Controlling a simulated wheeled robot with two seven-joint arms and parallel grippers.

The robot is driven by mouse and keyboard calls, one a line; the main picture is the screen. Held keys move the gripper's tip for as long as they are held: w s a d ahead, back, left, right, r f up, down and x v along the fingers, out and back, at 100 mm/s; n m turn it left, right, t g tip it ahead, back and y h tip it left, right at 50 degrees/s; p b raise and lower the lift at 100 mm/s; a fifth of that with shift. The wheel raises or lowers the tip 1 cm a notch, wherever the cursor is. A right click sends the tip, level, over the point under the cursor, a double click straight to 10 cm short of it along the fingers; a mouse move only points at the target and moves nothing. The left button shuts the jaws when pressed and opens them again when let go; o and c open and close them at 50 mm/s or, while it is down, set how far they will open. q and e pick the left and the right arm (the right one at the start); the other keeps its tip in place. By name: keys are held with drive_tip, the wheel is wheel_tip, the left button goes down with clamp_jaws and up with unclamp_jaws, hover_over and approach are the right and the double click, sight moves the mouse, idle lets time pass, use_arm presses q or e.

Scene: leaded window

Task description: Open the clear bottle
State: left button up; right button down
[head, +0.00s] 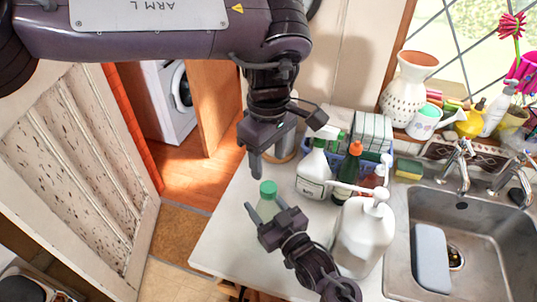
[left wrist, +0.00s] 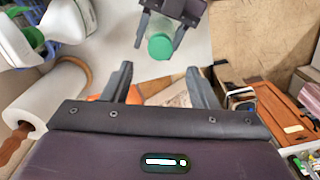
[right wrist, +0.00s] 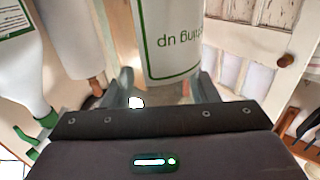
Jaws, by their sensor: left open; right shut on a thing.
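The clear bottle (head: 267,208) stands upright near the counter's left edge, its green cap (head: 268,187) on top. My right gripper (head: 265,217) is shut on the bottle's body below the cap. In the right wrist view the bottle's white label with green print (right wrist: 168,45) shows upside down between the fingers. My left gripper (head: 285,146) is open and empty, above and behind the bottle in the head view. In the left wrist view the cap (left wrist: 160,46) is beyond my open left fingertips (left wrist: 161,80), apart from them.
A white spray bottle (head: 313,176), an orange-capped dark bottle (head: 346,180) and a large white pump bottle (head: 364,235) stand close to the right. A paper towel roll (left wrist: 42,95) shows in the left wrist view. The sink (head: 480,225) is farther right. The counter left of the bottle is bare.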

sight(268, 187)
use_arm(q)
drive_tip(key=shift+f, duration=4)
